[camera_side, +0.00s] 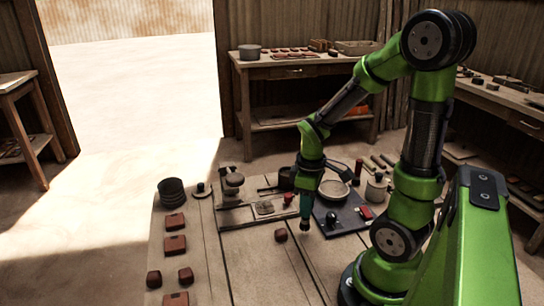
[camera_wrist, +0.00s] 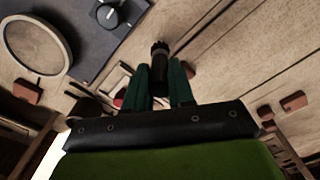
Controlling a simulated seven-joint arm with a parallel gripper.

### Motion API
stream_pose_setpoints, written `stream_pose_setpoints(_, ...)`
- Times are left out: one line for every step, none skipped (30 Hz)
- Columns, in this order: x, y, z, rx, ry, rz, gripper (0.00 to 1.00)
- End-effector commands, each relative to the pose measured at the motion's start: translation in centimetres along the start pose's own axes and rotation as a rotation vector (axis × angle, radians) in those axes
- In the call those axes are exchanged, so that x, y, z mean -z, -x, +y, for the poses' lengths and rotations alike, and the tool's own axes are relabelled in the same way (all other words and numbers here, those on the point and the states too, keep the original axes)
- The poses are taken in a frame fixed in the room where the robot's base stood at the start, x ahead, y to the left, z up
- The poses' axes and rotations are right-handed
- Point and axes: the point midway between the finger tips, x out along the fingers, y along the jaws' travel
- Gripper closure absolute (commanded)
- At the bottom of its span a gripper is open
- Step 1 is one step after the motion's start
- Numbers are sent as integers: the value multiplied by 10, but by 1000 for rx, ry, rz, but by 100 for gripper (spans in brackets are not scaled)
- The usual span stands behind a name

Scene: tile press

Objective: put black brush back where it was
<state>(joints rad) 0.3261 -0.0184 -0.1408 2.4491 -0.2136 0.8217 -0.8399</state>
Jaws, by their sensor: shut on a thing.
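My gripper (camera_side: 306,206) points down over the work table, right of the press board, in the side view. In the wrist view, its two dark green fingers (camera_wrist: 161,88) are shut on the black brush (camera_wrist: 159,60). The brush has a dark handle, a brownish band and a dark ridged end that sticks out beyond the fingertips. In the side view, only a small dark end of the brush (camera_side: 306,226) shows below the fingers. I cannot tell whether it touches the table.
A dark board (camera_side: 344,226) with a round pale plate (camera_side: 334,189) and a black knob (camera_side: 331,217) lies right of my gripper. A brown block (camera_side: 280,235) lies to the left. The front-middle planks are clear.

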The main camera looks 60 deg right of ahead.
Motion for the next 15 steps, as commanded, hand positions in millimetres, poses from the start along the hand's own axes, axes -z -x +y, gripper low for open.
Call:
stream_pose_setpoints(-1, -9, 0, 4, -1, -6, 100)
stream_pose_setpoints(0, -13, 0, 3, 1, -5, 100)
stream_pose_setpoints(-1, -18, 0, 3, 1, -5, 100)
stream_pose_setpoints(-1, -20, -1, 3, 0, -4, 100)
stream_pose_setpoints(0, -22, 0, 2, 0, -3, 100)
stream_pose_setpoints(0, -24, 0, 1, 0, -2, 100)
stream_pose_setpoints(0, -24, 0, 1, 0, -1, 100)
stream_pose_setpoints(0, -24, 0, 0, 0, -1, 100)
stream_pose_setpoints(0, -24, 0, 0, 0, 0, 100)
stream_pose_setpoints(0, -24, 0, 0, 0, 0, 100)
stream_pose_setpoints(0, -24, 0, 0, 0, 0, 100)
stream_pose_setpoints(0, -24, 0, 0, 0, 0, 100)
stream_pose_setpoints(0, -24, 0, 0, 0, 0, 100)
stream_pose_setpoints(0, -24, 0, 0, 0, 0, 100)
stream_pose_setpoints(0, -25, 0, 0, 0, -1, 100)
